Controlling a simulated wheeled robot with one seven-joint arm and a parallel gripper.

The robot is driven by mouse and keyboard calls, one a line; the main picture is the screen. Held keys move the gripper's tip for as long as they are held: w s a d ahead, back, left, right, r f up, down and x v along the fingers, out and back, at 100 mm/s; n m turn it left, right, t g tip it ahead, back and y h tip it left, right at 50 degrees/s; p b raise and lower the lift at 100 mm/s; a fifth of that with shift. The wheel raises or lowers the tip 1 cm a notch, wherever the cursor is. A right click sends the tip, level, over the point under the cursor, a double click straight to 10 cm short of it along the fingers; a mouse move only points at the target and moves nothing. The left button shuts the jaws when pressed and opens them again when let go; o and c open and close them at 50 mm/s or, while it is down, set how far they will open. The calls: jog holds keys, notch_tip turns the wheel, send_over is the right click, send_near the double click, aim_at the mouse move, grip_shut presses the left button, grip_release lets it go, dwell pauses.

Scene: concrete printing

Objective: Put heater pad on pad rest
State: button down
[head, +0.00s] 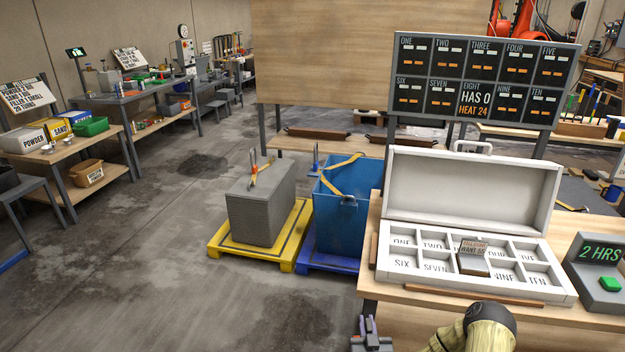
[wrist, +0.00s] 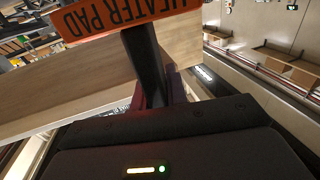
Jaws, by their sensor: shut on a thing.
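An orange panel lettered HEATER PAD shows at the top of the wrist view, with a dark upright bar below it; I take these as parts of the heater pad (wrist: 125,17). My gripper (wrist: 158,92) is shut on the dark bar, and its fingers are partly hidden behind the bar and the dark body below. In the head view a small grey and purple part, probably my gripper (head: 370,335), shows at the bottom edge, beside the table's front left corner. The pad is not clear there. I cannot pick out the pad rest with certainty.
An open white case (head: 470,195) with numbered compartments stands on the wooden table (head: 385,290), next to a 2 HRS timer (head: 600,270). A blue bin (head: 345,215) and a grey block (head: 262,205) stand on pallets to the left.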

notch_tip(320, 180, up, 7)
jog(key=p, duration=0.6)
jog(key=shift+a+r, duration=0.15)
jog(key=shift+r, duration=0.05)
jog(key=shift+w+f, duration=0.1)
jog(key=shift+s+f, duration=0.15)
jog(key=shift+s, duration=0.05)
jog(key=s+f, duration=0.3)
jog(key=s, duration=0.5)
jog(key=shift+s, duration=0.2)
